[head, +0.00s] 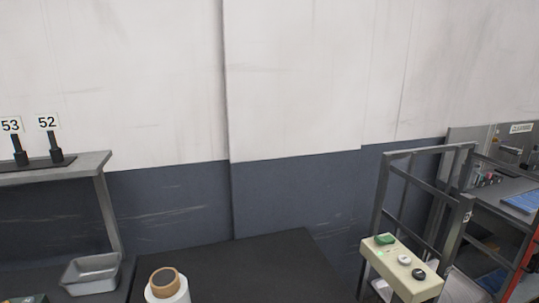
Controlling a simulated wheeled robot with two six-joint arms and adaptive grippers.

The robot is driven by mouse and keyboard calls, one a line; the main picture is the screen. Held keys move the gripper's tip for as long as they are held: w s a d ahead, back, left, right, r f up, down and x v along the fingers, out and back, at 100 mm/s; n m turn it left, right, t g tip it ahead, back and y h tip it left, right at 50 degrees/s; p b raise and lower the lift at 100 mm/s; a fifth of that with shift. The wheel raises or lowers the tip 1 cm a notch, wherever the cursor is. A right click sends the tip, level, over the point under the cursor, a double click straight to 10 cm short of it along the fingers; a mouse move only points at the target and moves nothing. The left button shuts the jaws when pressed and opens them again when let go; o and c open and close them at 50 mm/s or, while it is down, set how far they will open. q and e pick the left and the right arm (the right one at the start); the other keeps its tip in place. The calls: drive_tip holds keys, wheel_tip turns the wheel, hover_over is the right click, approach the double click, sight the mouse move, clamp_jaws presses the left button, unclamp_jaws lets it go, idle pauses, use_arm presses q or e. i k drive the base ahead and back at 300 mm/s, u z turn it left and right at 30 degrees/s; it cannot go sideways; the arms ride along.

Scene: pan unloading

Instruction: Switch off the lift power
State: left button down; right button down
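A beige control box (401,272) is in the lower right of the head view, in front of a grey metal frame. On its top face are a green control (384,239), a white round button (404,259) and a black round knob (418,273) in a row. A small lit green spot shows near the green control. I cannot read any labels on it. Neither of my grippers is in view.
A dark table top (250,268) fills the lower middle. A white roll (168,288) with a brown core and a metal pan (91,274) stand at lower left. A grey shelf (85,165) bears signs 53 and 52. A cluttered workbench (505,190) is at right.

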sight(387, 240)
drive_tip(key=k, duration=1.35)
drive_tip(key=z, duration=0.6)
drive_tip(key=i, duration=1.6)
drive_tip(key=u, duration=0.95)
